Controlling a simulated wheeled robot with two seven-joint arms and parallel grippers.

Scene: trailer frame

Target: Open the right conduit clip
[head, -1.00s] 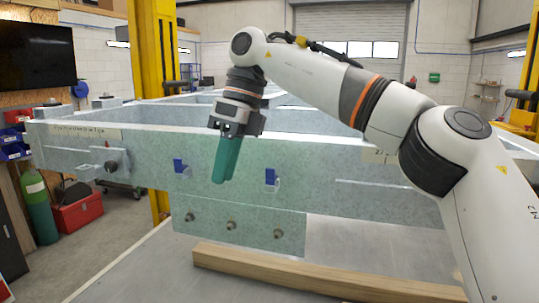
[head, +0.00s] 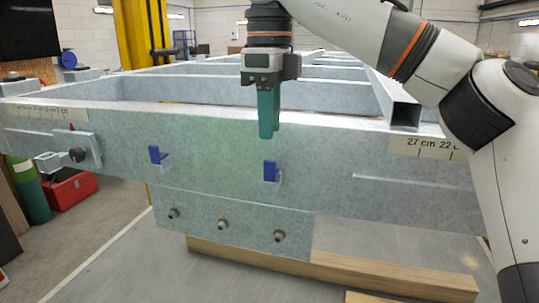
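Two small blue conduit clips sit on the front face of the grey galvanised beam (head: 215,150). The right conduit clip (head: 270,171) is a blue upright piece with a pale bracket at its lower right. I cannot tell whether the right clip's latch is open or shut. My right gripper (head: 268,136) points down just above the right clip, apart from it. Its teal fingers are together and hold nothing. My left gripper is not in view.
A lower plate (head: 235,225) with several bolts hangs below the clips. Wooden beams (head: 330,268) lie below on the grey surface. A bracket with a black knob (head: 77,155) sticks out at the left. A square tube (head: 398,110) lies behind the beam's top edge at the right.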

